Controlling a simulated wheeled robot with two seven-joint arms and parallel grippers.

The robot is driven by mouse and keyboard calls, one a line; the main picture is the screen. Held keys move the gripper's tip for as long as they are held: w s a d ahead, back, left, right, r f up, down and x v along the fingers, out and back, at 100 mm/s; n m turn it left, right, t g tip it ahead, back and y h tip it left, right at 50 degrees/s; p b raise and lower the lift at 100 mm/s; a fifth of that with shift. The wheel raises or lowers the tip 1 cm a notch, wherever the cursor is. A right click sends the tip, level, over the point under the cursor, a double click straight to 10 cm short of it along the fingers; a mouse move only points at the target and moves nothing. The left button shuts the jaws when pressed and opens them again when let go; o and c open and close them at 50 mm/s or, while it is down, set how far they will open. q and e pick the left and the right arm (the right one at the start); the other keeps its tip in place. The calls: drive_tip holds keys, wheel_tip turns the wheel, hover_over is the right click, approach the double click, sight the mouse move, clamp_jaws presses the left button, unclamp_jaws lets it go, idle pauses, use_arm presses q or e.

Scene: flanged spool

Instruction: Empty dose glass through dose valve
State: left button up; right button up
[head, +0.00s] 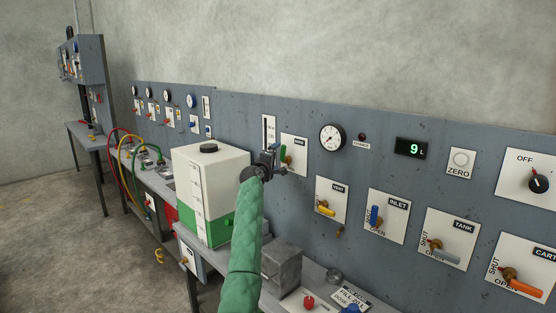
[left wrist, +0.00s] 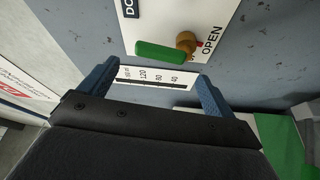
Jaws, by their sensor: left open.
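The dose valve is a green lever (left wrist: 160,53) on a brass stem (left wrist: 186,42), on a white plate marked OPEN in the left wrist view. In the head view its plate (head: 297,142) is on the grey panel, with the green lever (head: 284,154) partly behind my gripper. The dose glass (head: 268,125) is the narrow scale left of that plate. Its scale (left wrist: 155,77), with 120, 80 and 40 marks, shows between my fingers in the wrist view. My left gripper (head: 276,158) is open and empty, also seen in the wrist view (left wrist: 158,73), with the lever just beyond its fingertips. My right gripper is not in view.
A white tank (head: 207,180) with green liquid stands left of my arm. To the right are the yellow vent lever (head: 325,210), blue inlet lever (head: 374,216), tank lever (head: 444,256) and orange lever (head: 523,287). A round gauge (head: 333,137) and a display (head: 411,148) reading 9 are above.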

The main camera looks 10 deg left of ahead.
use_arm(q)
drive_tip(key=shift+b+v, duration=0.35)
drive_tip(key=shift+v, duration=1)
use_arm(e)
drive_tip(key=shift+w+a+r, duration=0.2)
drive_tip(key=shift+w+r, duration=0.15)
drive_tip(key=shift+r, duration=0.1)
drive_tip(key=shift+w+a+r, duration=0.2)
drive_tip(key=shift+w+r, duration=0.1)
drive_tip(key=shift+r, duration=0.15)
